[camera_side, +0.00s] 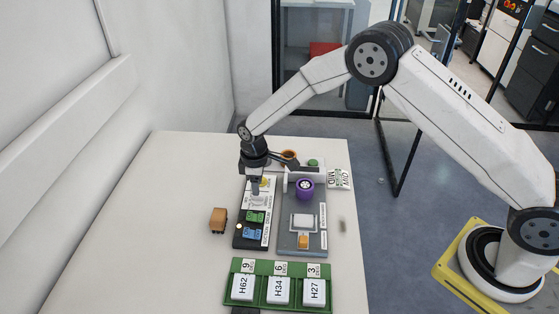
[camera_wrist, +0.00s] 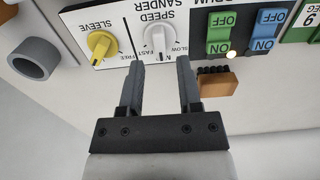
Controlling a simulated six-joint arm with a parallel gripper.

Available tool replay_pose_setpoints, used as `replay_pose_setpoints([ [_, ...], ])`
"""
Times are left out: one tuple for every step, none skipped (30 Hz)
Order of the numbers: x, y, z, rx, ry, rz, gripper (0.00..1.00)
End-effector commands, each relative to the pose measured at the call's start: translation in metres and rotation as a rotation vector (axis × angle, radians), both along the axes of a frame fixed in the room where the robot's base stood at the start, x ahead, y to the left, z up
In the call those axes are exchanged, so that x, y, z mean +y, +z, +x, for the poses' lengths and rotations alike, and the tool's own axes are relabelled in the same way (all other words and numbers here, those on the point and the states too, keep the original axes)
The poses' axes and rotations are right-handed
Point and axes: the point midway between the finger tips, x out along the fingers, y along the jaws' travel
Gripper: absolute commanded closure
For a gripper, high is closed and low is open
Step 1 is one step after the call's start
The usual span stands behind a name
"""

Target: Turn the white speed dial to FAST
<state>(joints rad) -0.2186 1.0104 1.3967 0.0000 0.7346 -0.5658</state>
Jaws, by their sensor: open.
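The white speed dial (camera_wrist: 158,40) sits on the control panel under the SPEED SANDER label in the wrist view. FAST is printed to its left and SLOW to its right in that view. Its narrow grip ridge runs roughly up and down the picture; I cannot tell its exact setting. My gripper (camera_wrist: 160,66) is open and empty, with one finger to each side of the dial's lower end. Contact cannot be made out. In the side view my gripper (camera_side: 255,192) is over the panel and partly covers the dial.
A yellow sleeve dial (camera_wrist: 101,45) is left of the white one. Green switches (camera_wrist: 219,34) and blue switches (camera_wrist: 263,30) are to its right. A brown brush (camera_side: 218,220) lies beside the panel. A purple part (camera_side: 305,188) and a green tray (camera_side: 262,305) stand nearby.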

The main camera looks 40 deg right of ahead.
Motion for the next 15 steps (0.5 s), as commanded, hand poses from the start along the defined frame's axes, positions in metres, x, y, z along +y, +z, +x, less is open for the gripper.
replay_pose_setpoints([
  [0.0001, -0.0008, 0.0001, 0.0, 0.0, 0.0, 0.56],
  [0.0, -0.0013, 0.0001, 0.0, 0.0, 0.0, 0.56],
  [0.0, -0.0019, 0.0001, 0.0, 0.0, 0.0, 0.56],
  [0.0001, -0.0025, 0.0002, 0.0, 0.0, 0.0, 0.56],
  [0.0001, -0.003, 0.0002, 0.0, 0.0, 0.0, 0.56],
  [0.0001, -0.0037, 0.0002, 0.0, 0.0, 0.0, 0.56],
  [0.0, -0.0042, 0.0003, 0.0, 0.0, 0.0, 0.56],
  [0.0001, -0.0047, 0.0004, 0.0, 0.0, 0.0, 0.56],
  [0.0001, -0.0054, 0.0004, 0.0, 0.0, 0.0, 0.56],
  [0.0001, -0.006, 0.0004, -0.001, 0.0, 0.001, 0.56],
  [0.0001, -0.0066, 0.0004, 0.0, 0.0, 0.0, 0.56],
  [0.0001, -0.0074, 0.0004, 0.0, 0.0, 0.0, 0.56],
  [0.0001, -0.0079, 0.0004, 0.0, 0.0, 0.0, 0.56],
  [0.0, -0.0085, 0.0003, 0.0, 0.0, 0.0, 0.56],
  [0.0001, -0.0092, 0.0002, 0.0, 0.0, 0.0, 0.56],
])
